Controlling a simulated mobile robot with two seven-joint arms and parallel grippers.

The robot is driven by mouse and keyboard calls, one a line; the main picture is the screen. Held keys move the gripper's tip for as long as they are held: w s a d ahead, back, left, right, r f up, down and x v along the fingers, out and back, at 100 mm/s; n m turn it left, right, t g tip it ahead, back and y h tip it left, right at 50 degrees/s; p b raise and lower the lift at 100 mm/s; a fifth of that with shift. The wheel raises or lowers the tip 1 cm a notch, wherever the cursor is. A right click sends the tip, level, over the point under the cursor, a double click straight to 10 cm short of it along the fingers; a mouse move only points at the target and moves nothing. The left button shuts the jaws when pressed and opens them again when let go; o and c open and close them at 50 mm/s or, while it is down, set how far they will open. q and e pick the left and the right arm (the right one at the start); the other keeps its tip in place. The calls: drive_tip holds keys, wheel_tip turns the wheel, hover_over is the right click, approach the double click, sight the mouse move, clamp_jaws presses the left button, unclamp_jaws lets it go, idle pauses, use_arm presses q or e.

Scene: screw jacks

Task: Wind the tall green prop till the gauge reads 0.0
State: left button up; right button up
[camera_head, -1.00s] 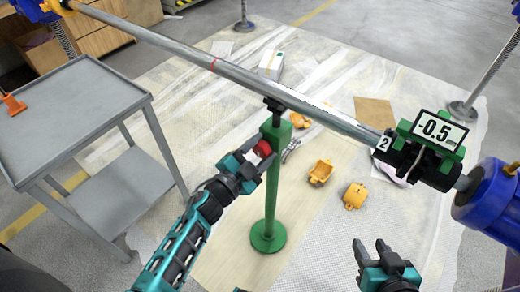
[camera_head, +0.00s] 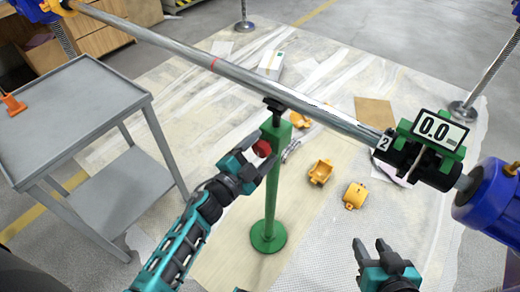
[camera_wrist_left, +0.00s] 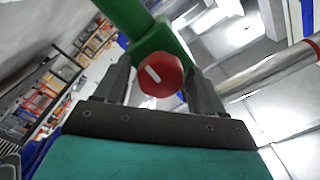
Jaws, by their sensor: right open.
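The tall green prop (camera_head: 271,185) stands upright on its round foot, its black top under the long grey shaft (camera_head: 240,76). Its red knob (camera_head: 262,148) sits on the side of the green head; in the left wrist view the knob (camera_wrist_left: 161,74) shows a white mark. The gauge (camera_head: 438,130) on the green clamp at the right reads 0.0. My left gripper (camera_head: 257,155) is open, one finger on each side of the knob, with small gaps visible in the wrist view. My right gripper (camera_head: 371,252) is open and empty, low at the right.
A grey two-shelf cart (camera_head: 75,115) stands at the left. Yellow-orange parts (camera_head: 355,195), a white box (camera_head: 270,64) and a brown sheet (camera_head: 374,111) lie on the floor covering. A blue motor-like body (camera_head: 485,195) is at the right.

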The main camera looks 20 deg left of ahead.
use_arm(q)
drive_tip(key=shift+o, duration=0.2)
drive_tip(key=v, duration=1.3)
drive_tip(key=shift+p, duration=0.45)
use_arm(e)
drive_tip(key=shift+d+r, duration=0.1)
drive_tip(key=shift+d, duration=0.2)
drive_tip(key=shift+s, duration=0.2)
drive_tip(key=shift+w+a+r, duration=0.15)
drive_tip(key=shift+w, duration=0.15)
drive_tip(key=shift+s, duration=0.2)
idle(0.4)
drive_tip(key=shift+f, duration=0.2)
